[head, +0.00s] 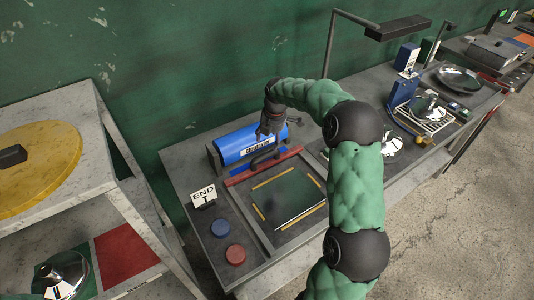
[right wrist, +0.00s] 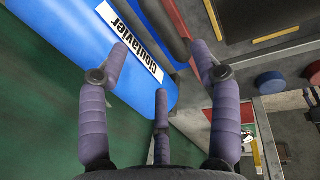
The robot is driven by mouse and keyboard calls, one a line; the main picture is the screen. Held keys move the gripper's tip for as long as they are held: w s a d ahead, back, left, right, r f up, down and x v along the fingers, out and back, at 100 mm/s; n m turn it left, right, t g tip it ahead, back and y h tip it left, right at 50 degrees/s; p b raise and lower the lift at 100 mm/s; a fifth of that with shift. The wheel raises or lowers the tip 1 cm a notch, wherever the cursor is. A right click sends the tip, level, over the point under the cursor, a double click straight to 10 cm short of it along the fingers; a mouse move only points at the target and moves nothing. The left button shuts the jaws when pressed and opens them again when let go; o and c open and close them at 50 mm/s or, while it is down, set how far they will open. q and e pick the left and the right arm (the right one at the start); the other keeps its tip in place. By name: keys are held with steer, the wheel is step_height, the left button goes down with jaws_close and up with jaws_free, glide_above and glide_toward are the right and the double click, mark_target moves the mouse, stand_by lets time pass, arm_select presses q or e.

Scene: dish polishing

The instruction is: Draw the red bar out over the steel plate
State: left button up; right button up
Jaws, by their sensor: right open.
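The red bar (head: 264,166) lies along the front of a blue labelled cylinder (head: 232,148), with a dark handle on it. Part of the red bar (right wrist: 212,18) also shows at the top of the right wrist view. The dark steel plate (head: 288,197) lies flat in front of the bar, between yellow strips. My right gripper (head: 270,130) is above the right part of the cylinder, behind the bar. In the right wrist view its three fingers (right wrist: 150,45) are spread and empty, over the blue cylinder. My left gripper is not in view.
A white END sign (head: 203,195), a blue button (head: 220,228) and a red button (head: 235,254) are left of the plate. A lamp (head: 400,27) overhangs the bench. A rack with dishes (head: 424,110) is at right. A shelf with a yellow disc (head: 40,165) stands at left.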

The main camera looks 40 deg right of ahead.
steer(key=f, duration=0.3)
steer(key=w+f, duration=0.1)
steer(key=f, duration=0.2)
steer(key=f+b, duration=0.1)
steer(key=f, duration=0.2)
steer(key=shift+w+d, duration=0.1)
steer(key=shift+w, duration=0.3)
jaws_close()
